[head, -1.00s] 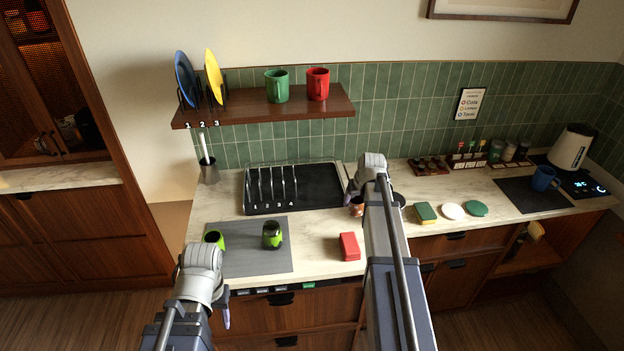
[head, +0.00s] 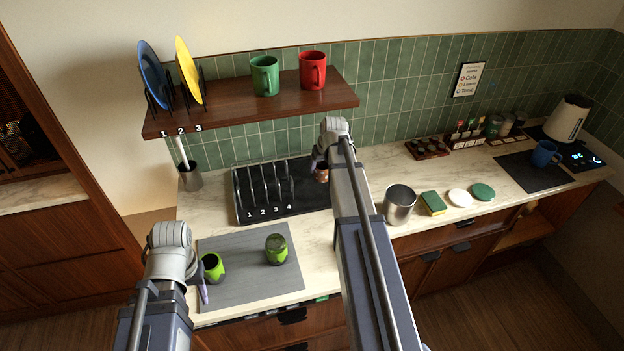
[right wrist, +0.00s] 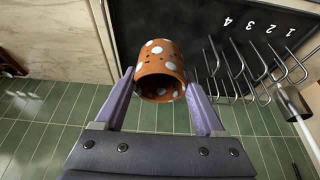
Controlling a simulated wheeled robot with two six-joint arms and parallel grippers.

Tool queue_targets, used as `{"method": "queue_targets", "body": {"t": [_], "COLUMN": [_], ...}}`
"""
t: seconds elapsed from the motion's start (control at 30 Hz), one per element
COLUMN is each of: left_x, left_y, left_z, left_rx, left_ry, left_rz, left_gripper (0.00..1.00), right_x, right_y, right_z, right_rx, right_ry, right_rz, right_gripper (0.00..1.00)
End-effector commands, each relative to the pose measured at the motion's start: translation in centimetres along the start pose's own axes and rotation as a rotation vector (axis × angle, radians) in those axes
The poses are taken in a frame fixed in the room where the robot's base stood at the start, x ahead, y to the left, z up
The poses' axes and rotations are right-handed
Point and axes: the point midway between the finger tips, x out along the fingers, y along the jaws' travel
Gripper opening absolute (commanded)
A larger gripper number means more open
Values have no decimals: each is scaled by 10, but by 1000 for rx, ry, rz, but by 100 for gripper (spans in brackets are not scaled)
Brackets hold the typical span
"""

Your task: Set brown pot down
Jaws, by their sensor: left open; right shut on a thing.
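The brown pot (right wrist: 160,62), orange-brown with white spots, is held between the two purple fingers of my right gripper (right wrist: 160,80) in the right wrist view. In the head view the pot (head: 321,174) shows small under my right gripper (head: 320,165), over the right part of the black drying tray (head: 313,200). I cannot tell whether its base touches the tray. My left gripper (head: 204,290) is open and empty at the front left, by the green cup (head: 213,267) at the grey mat's left edge.
Slots numbered 1 to 4 stand on the tray's left. A green jar (head: 276,250) is on the grey mat (head: 250,285). A metal canister (head: 400,204) and a sponge (head: 432,203) are right of my right arm. The shelf (head: 230,107) with mugs and plates hangs above.

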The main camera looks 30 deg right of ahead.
Motion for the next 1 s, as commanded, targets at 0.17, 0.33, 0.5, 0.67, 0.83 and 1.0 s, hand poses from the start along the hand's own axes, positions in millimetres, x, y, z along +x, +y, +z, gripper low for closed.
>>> {"method": "queue_targets", "body": {"t": [0.17, 0.33, 0.5, 0.67, 0.83, 1.0], "left_x": [12, 37, 61, 64, 68, 88], "left_y": [1, 3, 6, 6, 6, 8], "left_z": [-1, -2, -4, -4, -4, -5], "left_rx": [2, 7, 6, 5, 5, 4], "left_ry": [0, 0, 0, 0, 0, 0], "left_rz": [0, -1, -1, -1, -1, -1], "left_gripper": [50, 50, 50, 50, 50, 50], "right_x": [11, 35, 56, 59, 63, 82], "right_y": [0, 0, 0, 0, 0, 0], "right_z": [5, 14, 23, 24, 26, 34], "right_rx": [0, 0, 0, 0, 0, 0], "right_ry": [0, 0, 0, 0, 0, 0], "right_rz": [0, 0, 0, 0, 0, 0], "right_gripper": [0, 0, 0, 0, 0, 0]}}
